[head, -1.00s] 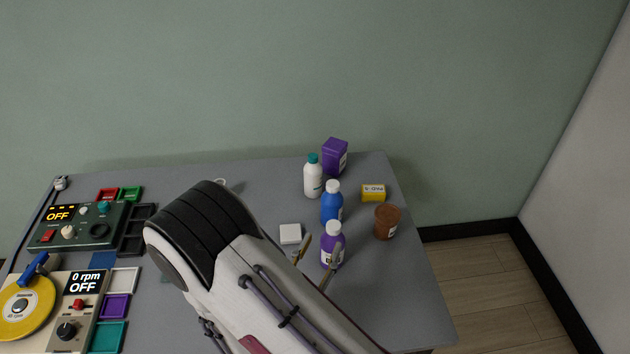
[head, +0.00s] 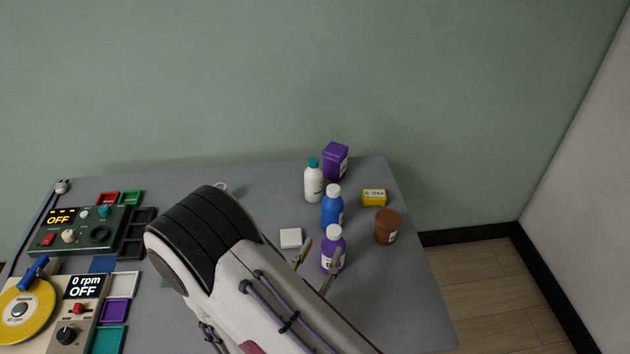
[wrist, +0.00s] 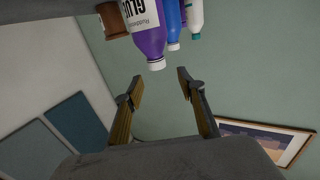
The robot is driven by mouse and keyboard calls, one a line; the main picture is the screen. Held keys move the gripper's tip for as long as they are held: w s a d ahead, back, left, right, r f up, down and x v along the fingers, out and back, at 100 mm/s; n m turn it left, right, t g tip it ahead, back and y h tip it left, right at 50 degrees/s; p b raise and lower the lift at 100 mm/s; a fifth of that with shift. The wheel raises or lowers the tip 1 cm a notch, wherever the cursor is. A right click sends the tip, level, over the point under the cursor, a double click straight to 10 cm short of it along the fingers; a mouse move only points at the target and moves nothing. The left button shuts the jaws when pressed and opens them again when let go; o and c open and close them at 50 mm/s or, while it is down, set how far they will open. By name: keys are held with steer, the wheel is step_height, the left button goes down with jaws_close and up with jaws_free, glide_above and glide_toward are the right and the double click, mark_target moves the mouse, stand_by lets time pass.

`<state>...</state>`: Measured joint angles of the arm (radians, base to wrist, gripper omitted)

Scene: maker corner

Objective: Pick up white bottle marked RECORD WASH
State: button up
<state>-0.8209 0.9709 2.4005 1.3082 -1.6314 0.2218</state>
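A white bottle (head: 314,186) with a teal cap stands upright near the back of the table. Its label is too small to read. In the wrist view, which is upside down, it appears as a white shape (wrist: 195,14) at the top, behind the blue bottle. My gripper (head: 322,248) is open, with its fingers at the purple bottle (head: 332,238) in the head view. In the wrist view my gripper (wrist: 160,75) has nothing between its fingers, and the purple bottle's white cap lies just beyond the tips.
A blue bottle (head: 332,210) stands between the purple and white bottles. A purple box (head: 336,160) is behind, with a yellow box (head: 374,198) and brown tub (head: 388,227) to the right. A white square block (head: 291,238) lies left. Electronic devices (head: 75,230) fill the table's left.

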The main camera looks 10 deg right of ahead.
steer(key=shift+r, duration=0.1)
steer(key=shift+r, duration=2.5)
steer(key=w+n+y, duration=0.1)
steer(key=w+y, duration=0.1)
steer(key=w, duration=2.3)
glide_toward(315, 167)
steer(key=shift+x, duration=1.7)
steer(key=shift+f+t, duration=0.2)
steer(key=shift+t, duration=0.2)
steer(key=shift+w+d, duration=0.1)
steer(key=shift+x, duration=0.85)
steer(key=shift+w+d, duration=0.1)
steer(key=shift+w, duration=0.2)
